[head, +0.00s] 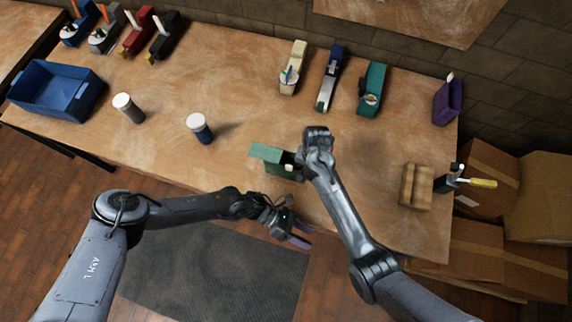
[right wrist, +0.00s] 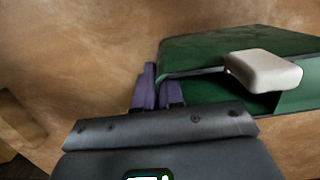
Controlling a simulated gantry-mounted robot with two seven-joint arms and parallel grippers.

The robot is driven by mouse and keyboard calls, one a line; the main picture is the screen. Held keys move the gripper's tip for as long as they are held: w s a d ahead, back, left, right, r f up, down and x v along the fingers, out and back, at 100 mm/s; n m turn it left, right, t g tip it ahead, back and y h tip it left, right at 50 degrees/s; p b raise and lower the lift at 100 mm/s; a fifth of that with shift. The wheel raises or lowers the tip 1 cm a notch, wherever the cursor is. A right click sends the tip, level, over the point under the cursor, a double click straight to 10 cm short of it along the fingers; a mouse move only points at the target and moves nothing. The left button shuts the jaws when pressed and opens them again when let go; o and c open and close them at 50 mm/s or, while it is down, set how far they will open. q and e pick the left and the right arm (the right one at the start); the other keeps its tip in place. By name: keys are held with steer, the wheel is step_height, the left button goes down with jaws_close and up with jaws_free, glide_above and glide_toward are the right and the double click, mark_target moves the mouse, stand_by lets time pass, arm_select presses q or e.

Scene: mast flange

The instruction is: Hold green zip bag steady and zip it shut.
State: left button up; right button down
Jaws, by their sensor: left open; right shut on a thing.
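The green zip bag (head: 267,153) lies near the front edge of the workbench in the head view, with a dark opening at its right side. In the right wrist view the bag (right wrist: 225,45) fills the upper right, its mouth open, with a pale block-shaped tab (right wrist: 263,72) at the mouth. My right gripper (right wrist: 160,90), with purple fingers, is shut on the bag's edge at the left end of the mouth; the exact contact is partly hidden. My left gripper (head: 301,233) is open and empty, off the bench's front edge, below and apart from the bag.
Two white-lidded jars (head: 200,128) (head: 128,107) and a blue bin (head: 58,90) stand to the left. Several bags and holders line the back, including a teal one (head: 372,88) and a purple one (head: 447,102). A wooden block (head: 416,186) is at right.

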arm_select(q)
steer(key=s+d+r+n+t+h, duration=0.1)
steer(key=s+d+r+n+h, duration=0.25)
steer(key=d, duration=0.25)
steer(key=s+d+r+n+t+h, duration=0.1)
steer(key=s+d+r+n+h, duration=0.1)
steer(key=d+r+n, duration=0.3)
steer(key=w+d+r+n+t+h, duration=0.3)
steer(key=w+d+r+n+t, duration=0.25)
steer(key=n+t, duration=0.6)
steer(key=n+t+y, duration=1.1)
steer(key=n+y, duration=0.3)
steer(key=n, duration=1.5)
glide_toward(288, 169)
steer(key=shift+g+h, duration=0.25)
steer(key=x, duration=0.8)
steer(key=shift+a+r, duration=0.15)
steer(key=shift+r, duration=0.15)
